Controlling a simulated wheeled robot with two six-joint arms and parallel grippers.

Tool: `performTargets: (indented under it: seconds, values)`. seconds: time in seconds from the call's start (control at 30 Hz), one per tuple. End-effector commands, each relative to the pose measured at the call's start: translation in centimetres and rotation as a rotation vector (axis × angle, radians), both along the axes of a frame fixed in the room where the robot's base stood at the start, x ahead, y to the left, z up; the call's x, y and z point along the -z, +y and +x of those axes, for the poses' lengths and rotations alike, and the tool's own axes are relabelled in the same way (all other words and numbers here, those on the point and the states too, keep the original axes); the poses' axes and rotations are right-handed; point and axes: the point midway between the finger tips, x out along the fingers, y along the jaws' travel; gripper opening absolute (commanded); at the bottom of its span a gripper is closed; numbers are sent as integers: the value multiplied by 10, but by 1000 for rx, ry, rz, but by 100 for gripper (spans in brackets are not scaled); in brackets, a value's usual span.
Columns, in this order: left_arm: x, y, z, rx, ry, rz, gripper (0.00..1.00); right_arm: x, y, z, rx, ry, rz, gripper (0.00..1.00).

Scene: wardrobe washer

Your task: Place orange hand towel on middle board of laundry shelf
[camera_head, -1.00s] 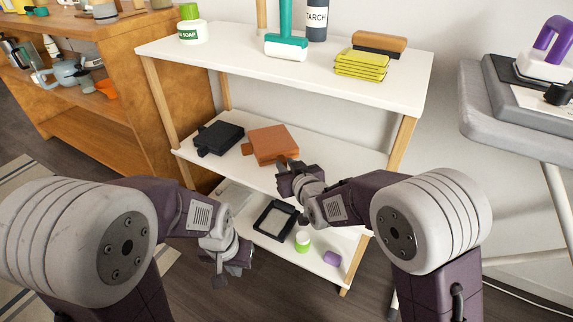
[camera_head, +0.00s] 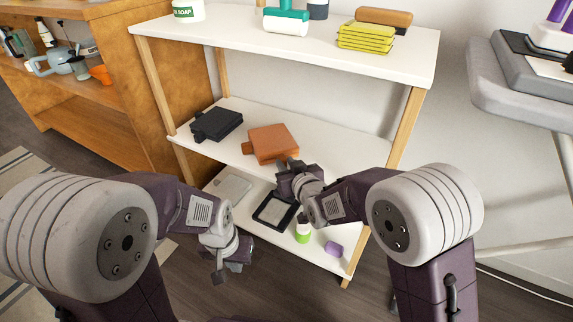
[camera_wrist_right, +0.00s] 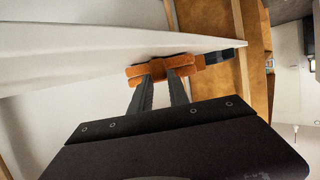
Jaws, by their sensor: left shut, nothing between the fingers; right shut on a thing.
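The orange hand towel (camera_head: 273,141) lies folded on the middle board (camera_head: 330,136) of the laundry shelf, right of a dark folded cloth. My right gripper (camera_head: 288,167) is at the towel's near edge, shut on it. In the right wrist view, the fingers (camera_wrist_right: 166,78) reach the towel's edge (camera_wrist_right: 150,73) beside the board (camera_wrist_right: 80,45); the towel is seen edge-on there. My left gripper (camera_head: 220,274) is shut and empty, low in front of the shelf's left side.
The dark folded cloth (camera_head: 217,124) sits on the middle board. The top board holds yellow cloths (camera_head: 366,37) and bottles. The bottom board holds a dark frame (camera_head: 274,212), a green-and-white container (camera_head: 303,232) and a purple item (camera_head: 332,248). An ironing board (camera_head: 500,100) stands at right.

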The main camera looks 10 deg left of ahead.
Motion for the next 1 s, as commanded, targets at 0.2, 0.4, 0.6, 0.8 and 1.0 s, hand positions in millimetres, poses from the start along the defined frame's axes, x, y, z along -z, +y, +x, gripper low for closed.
performTargets:
  seconds: [0.2,0.4,0.6,0.8,1.0]
  values:
    - [3,0,0,0,0,0,0,2,0,0,0,-3,1,32]
    - [3,0,0,0,0,0,0,3,0,0,0,-2,1,47]
    - [3,0,0,0,0,0,0,4,0,0,0,2,-1,61]
    - [3,0,0,0,0,0,0,4,0,0,0,1,0,61]
    - [-13,0,0,0,0,0,0,-8,-8,-16,0,2,-1,61]
